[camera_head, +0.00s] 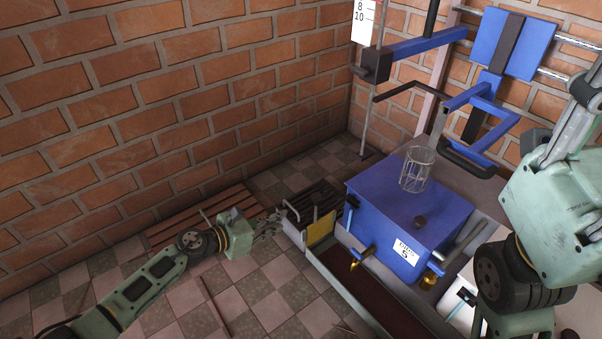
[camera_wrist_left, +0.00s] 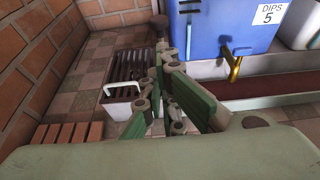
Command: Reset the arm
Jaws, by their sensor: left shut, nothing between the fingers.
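My left arm comes in from the lower left in the head view. Its gripper (camera_head: 268,226) is shut and empty, in the air beside a dark slatted box with a pale handle (camera_head: 310,205). In the left wrist view the left gripper's fingers (camera_wrist_left: 172,85) point toward that box and the blue tank (camera_wrist_left: 212,30). My right arm fills the right side of the head view. A part of it with a black wheel-like joint shows large, but its fingertips are not clear enough to judge.
The blue tank (camera_head: 400,205) labelled DIPS 5 has a wire basket (camera_head: 417,168) on top and brass taps. A blue frame (camera_head: 490,110) stands behind. A wooden slatted pallet (camera_head: 190,222) lies by the brick wall (camera_head: 150,110). Thin sticks lie on the checkered floor (camera_head: 265,290).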

